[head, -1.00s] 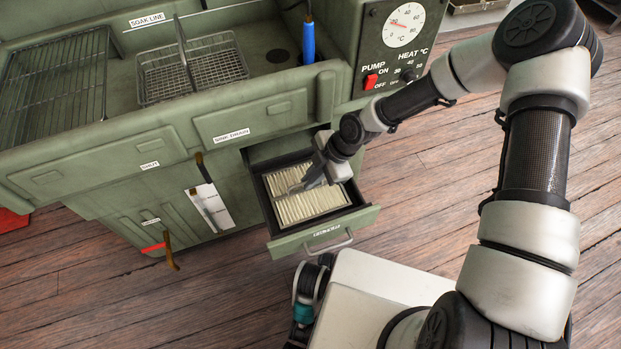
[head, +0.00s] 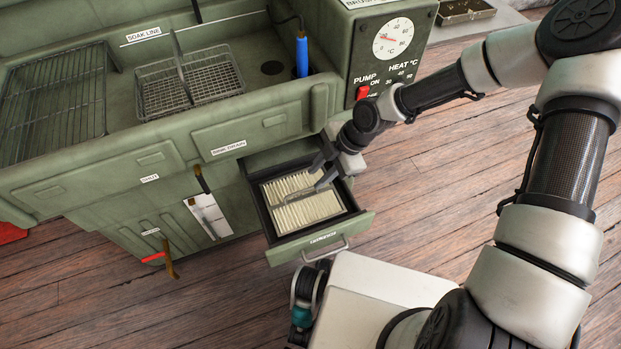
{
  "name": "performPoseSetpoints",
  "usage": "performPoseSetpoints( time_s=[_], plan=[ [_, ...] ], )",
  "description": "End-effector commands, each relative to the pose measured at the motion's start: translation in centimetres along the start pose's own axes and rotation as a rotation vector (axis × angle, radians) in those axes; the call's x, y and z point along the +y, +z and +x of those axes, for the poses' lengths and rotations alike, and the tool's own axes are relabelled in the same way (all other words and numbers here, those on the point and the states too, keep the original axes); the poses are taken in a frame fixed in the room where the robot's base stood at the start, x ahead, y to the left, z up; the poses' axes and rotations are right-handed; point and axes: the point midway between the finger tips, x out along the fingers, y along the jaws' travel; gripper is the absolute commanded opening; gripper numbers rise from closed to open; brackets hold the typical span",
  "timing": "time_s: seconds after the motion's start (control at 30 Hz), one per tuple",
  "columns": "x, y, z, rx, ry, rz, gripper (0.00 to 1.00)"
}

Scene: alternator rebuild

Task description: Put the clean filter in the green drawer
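The clean filter (head: 303,211), a cream pleated panel, lies flat inside the open green drawer (head: 318,240). The drawer has a dark inside and a labelled green front with a bar handle. My gripper (head: 318,175) is over the back right part of the drawer, at the filter's far edge. Its two dark fingers are spread apart and nothing shows between them. Whether a fingertip touches the filter I cannot tell.
The green wash bench holds a wire basket (head: 190,78), a rack (head: 55,105) and a blue-handled tool (head: 302,55). A control box (head: 385,50) with a dial stands at the right. Brushes hang on the bench front. Wooden floor is clear at right.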

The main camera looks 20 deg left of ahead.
Motion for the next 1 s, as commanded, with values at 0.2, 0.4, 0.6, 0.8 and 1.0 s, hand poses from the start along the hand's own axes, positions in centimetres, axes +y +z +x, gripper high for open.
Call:
performPoseSetpoints(
  time_s=[0.2,0.4,0.6,0.8,1.0],
  plan=[
    [0.1,0.0,-3.3,0.000,0.001,0.001,0.26],
    [0.0,0.0,-3.9,0.000,0.000,0.001,0.26],
    [0.0,0.0,-3.9,0.000,0.000,0.000,0.26],
    [-0.5,1.1,-5.4,-0.062,-0.010,0.063,0.26],
    [-1.9,4.7,-12.0,-0.273,0.023,0.332,0.26]
  ],
)
